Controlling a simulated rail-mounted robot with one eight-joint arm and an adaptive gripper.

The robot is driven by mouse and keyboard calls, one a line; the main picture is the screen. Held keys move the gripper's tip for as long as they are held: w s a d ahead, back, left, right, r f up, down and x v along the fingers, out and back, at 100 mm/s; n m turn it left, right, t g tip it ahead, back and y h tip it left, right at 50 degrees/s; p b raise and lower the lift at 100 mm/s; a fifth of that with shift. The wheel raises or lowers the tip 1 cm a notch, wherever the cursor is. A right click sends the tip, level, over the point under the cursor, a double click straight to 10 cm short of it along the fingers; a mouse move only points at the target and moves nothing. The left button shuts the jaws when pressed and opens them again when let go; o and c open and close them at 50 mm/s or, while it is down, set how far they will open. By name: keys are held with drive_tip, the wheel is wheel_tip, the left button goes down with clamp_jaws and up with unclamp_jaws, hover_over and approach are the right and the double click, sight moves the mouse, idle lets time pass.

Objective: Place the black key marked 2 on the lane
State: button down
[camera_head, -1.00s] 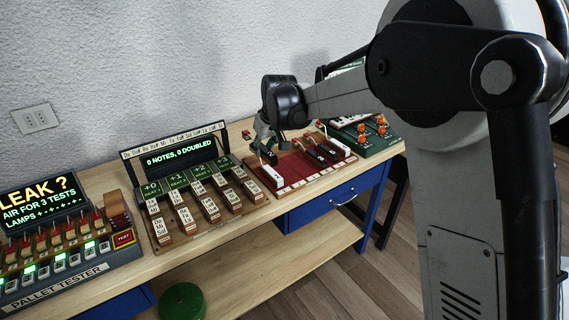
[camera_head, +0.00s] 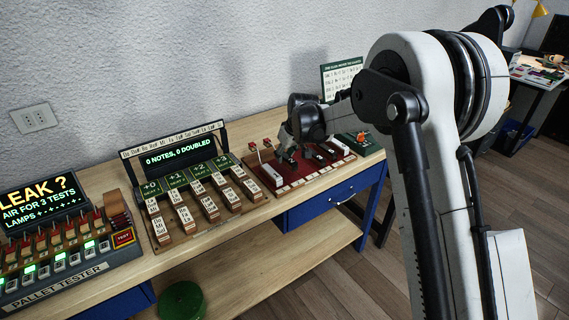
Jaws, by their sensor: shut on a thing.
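My gripper (camera_head: 287,155) is over the left-middle part of a dark red key board (camera_head: 300,180). It is shut on a small black key (camera_head: 291,160), seen only in part between the fingers; I cannot read its mark. The key is low over the board, and I cannot tell if it touches. Black keys (camera_head: 319,159) lie to the right on the same board. A white key (camera_head: 272,174) is at the board's left and another white key (camera_head: 340,146) at its right.
Left of the board is a chord panel (camera_head: 183,160) with wooden blocks, then a pallet tester (camera_head: 68,240). A green unit (camera_head: 368,146) stands right of the board, partly behind my arm. The wooden bench (camera_head: 240,222) has a narrow bare front edge.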

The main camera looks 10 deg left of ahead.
sight(284, 163)
drive_tip(key=shift+f, duration=1.6)
drive_tip(key=shift+f, duration=0.2)
drive_tip(key=c, duration=1.5)
unclamp_jaws()
drive_tip(key=shift+c, duration=0.2)
drive_tip(key=shift+r, duration=0.1)
